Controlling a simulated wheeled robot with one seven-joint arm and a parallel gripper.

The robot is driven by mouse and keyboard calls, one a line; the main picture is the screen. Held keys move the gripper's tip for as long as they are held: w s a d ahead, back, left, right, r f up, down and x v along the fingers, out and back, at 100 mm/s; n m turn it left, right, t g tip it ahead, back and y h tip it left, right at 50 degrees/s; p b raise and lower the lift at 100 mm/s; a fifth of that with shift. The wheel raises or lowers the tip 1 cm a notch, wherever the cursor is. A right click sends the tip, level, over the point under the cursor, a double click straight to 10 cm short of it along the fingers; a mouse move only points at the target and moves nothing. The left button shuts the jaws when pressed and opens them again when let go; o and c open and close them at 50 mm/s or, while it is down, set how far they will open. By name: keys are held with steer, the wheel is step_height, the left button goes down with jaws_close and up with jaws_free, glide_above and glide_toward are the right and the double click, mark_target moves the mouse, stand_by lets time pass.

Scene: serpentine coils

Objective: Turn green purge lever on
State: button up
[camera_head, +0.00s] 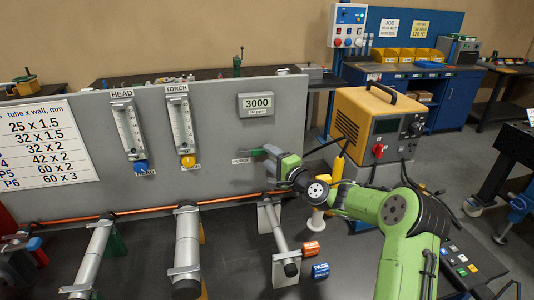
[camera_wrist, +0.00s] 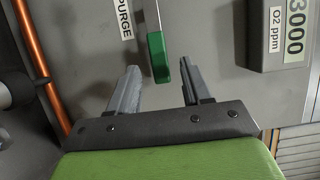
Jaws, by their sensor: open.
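The green purge lever (camera_wrist: 158,58) is on the grey panel beside the PURGE label (camera_wrist: 124,18). In the wrist view its green grip points down toward my gripper (camera_wrist: 162,82), between the lines of the two fingers. My gripper is open, and its fingertips are close to the end of the grip, with no contact visible. In the head view the lever (camera_head: 257,151) is a small green piece to the right of the PURGE label, and my gripper (camera_head: 268,153) is right at it. My gripper partly hides the lever there.
The O2 meter (camera_head: 256,105) reading 3000 is above the lever. Two flowmeters, HEAD (camera_head: 128,130) and TORCH (camera_head: 181,125), stand to the left. A copper pipe (camera_head: 130,213) runs low along the panel. Steel tubes on clamps (camera_head: 185,240) stand below. A yellow-black power unit (camera_head: 375,130) is at right.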

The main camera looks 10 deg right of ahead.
steer(key=shift+x, duration=1.2)
jaws_close()
